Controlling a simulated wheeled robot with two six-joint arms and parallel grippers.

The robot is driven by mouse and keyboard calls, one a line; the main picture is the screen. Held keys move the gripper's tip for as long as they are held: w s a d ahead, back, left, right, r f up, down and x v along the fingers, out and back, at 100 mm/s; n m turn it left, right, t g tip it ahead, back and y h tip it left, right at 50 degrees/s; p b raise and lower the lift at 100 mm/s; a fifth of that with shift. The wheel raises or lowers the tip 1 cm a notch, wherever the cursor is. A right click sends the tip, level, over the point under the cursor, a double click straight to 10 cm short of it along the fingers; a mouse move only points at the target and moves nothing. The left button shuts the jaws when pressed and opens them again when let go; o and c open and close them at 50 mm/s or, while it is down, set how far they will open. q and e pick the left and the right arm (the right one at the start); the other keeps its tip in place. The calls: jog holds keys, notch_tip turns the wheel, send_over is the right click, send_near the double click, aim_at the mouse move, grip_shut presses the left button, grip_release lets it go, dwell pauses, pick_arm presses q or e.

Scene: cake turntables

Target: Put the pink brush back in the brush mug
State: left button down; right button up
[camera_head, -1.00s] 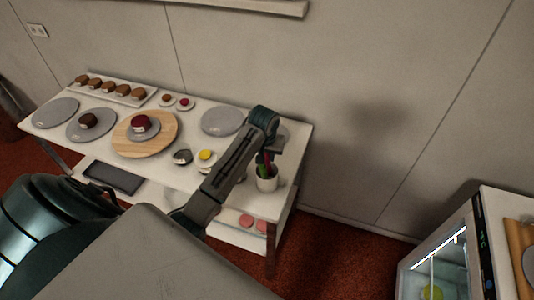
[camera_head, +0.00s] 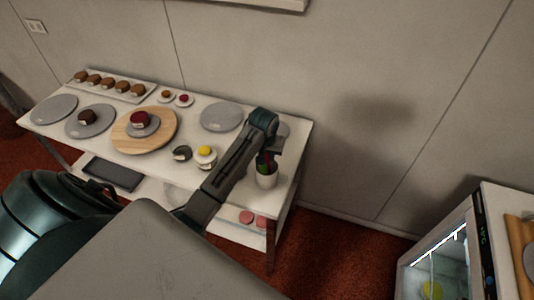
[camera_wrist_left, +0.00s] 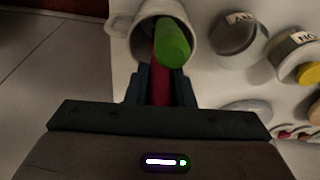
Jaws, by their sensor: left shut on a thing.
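The white brush mug (camera_head: 266,179) stands near the right end of the table. It also shows at the top of the left wrist view (camera_wrist_left: 190,15), seen from above into its mouth. My left gripper (camera_head: 268,150) is over the mug, partly hidden by its own arm in the head view. In the left wrist view its fingers (camera_wrist_left: 160,85) are shut on the pink brush (camera_wrist_left: 161,82), whose pink-red length runs toward the mug opening. A green handle (camera_wrist_left: 172,43) overlaps it at the mug mouth. The pink brush's far end is hidden. My right gripper is not in view.
Grey plates (camera_head: 222,117), a wooden turntable (camera_head: 155,142) with a small cake and small labelled pots (camera_head: 182,153) are left of the mug. A glass-fronted cabinet (camera_head: 440,265) stands at lower right.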

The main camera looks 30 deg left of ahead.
pick_arm(q)
jog(key=shift+f, duration=0.15)
jog(key=c, duration=1.2)
grip_release()
jog(key=shift+o, duration=0.2)
